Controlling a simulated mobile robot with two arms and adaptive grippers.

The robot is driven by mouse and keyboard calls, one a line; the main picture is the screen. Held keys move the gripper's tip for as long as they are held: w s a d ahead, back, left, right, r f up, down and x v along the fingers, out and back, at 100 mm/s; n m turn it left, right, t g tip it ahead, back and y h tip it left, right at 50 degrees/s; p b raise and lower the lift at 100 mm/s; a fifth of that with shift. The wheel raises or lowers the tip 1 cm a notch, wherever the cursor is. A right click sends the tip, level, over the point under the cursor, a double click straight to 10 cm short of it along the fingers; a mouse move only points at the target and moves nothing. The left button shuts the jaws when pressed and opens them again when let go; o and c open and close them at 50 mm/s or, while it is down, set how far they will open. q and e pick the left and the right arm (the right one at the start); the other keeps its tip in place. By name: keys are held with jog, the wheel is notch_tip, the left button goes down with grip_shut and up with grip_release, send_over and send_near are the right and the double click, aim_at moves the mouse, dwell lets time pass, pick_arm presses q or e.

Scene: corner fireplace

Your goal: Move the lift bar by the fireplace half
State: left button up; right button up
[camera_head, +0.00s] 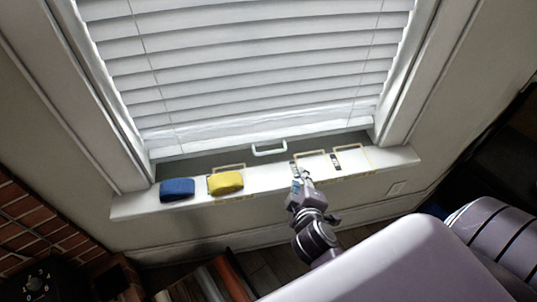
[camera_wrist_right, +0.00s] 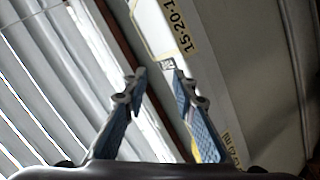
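The white lift bar (camera_head: 268,148) is a small U-shaped handle at the bottom edge of a lowered white blind (camera_head: 250,70). The blind's bottom rail hangs a little above the window sill (camera_head: 395,159). My right gripper (camera_head: 301,170) is over the sill, to the right of the lift bar and apart from it. In the right wrist view my right gripper (camera_wrist_right: 160,83) is open, with nothing between its blue-padded fingers. The blind slats (camera_wrist_right: 45,75) fill the left of that view, and I cannot make out the lift bar there. My left gripper is not in view.
A blue block (camera_head: 177,189) and a yellow block (camera_head: 226,182) sit on the sill's left part. Yellow-outlined marks and labels (camera_wrist_right: 180,25) lie on the sill. A brick fireplace (camera_head: 30,225) is at lower left, with books (camera_head: 215,280) below the sill.

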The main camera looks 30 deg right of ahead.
aim_at(271, 153)
jog(key=shift+w+a+r+n+t, duration=0.15)
jog(key=shift+w+r+n+t, duration=0.3)
jog(key=shift+w+n, duration=0.15)
jog(key=shift+w+a+r+n+t, duration=0.15)
jog(key=shift+w+r+n+t, duration=0.25)
jog(key=shift+w+n, duration=0.2)
jog(key=w+a+n, duration=0.1)
jog(key=w+a+n+t+y, duration=0.1)
jog(key=n, duration=0.1)
jog(key=w+a+n+t, duration=0.1)
jog(key=a, duration=0.1)
jog(key=shift+r+n+y, duration=0.25)
jog(key=shift+n+y, duration=0.05)
jog(key=shift+n, duration=0.1)
jog(key=shift+w, duration=0.2)
jog(key=x, duration=0.7)
jog(key=shift+w+p, duration=0.15)
jog(key=shift+p, duration=0.2)
jog(key=shift+c, duration=0.5)
grip_shut()
